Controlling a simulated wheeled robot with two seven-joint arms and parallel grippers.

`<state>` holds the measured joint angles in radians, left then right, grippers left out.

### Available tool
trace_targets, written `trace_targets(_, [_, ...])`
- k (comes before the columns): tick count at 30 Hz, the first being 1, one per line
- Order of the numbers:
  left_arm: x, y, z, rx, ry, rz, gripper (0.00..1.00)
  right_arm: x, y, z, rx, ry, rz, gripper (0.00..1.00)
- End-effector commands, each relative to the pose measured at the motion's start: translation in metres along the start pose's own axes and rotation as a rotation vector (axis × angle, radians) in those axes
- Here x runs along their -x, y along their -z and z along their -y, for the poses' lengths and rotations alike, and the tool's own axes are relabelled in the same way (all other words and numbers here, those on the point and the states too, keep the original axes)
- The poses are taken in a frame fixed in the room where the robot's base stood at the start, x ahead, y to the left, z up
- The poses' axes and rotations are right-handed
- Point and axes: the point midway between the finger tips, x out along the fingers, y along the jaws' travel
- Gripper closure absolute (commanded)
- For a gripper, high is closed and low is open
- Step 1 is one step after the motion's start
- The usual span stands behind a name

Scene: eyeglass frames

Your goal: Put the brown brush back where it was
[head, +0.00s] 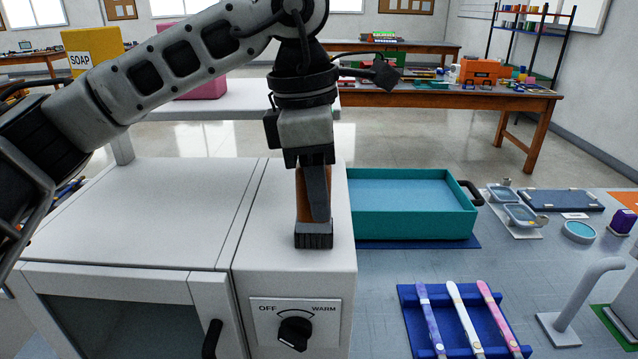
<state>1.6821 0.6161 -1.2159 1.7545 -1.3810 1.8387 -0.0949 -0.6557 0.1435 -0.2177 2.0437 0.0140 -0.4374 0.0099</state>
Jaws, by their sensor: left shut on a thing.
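My left gripper (316,190) points straight down over the right part of the white warmer's top (338,240). It is shut on the brown brush (301,205), which is upright with its dark bristles (314,241) at the bottom. The bristles are at or just above the warmer's top, near its front edge; I cannot tell whether they touch. The gripper fingers hide much of the brush's handle. My right gripper is not in view.
The warmer has an OFF/WARM knob (295,333) and a door handle (212,339). To the right are a teal tray (415,225), a blue rack (411,318) with three coloured strips, glasses trays (523,217) and a grey stand (590,290). The warmer's left top is clear.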

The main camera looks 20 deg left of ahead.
Motion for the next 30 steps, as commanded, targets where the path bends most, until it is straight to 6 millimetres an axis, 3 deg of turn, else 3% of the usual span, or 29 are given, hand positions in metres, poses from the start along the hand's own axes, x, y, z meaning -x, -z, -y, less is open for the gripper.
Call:
trace_targets(8, [-0.005,0.001,0.0,0.0,0.0,0.001,0.94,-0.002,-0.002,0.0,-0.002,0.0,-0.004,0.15])
trace_targets(9, [-0.003,0.0,0.0,0.0,0.0,0.001,0.6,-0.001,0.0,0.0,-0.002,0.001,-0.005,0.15])
trace_targets(11, [-0.003,0.0,0.0,0.0,0.0,0.001,0.49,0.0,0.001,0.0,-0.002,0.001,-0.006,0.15])
trace_targets(23, [0.007,-0.001,0.0,0.001,-0.001,0.002,0.49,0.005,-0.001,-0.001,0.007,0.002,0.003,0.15])
trace_targets(30, [0.056,-0.001,0.0,0.0,-0.004,0.004,0.49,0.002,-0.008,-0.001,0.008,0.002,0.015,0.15])
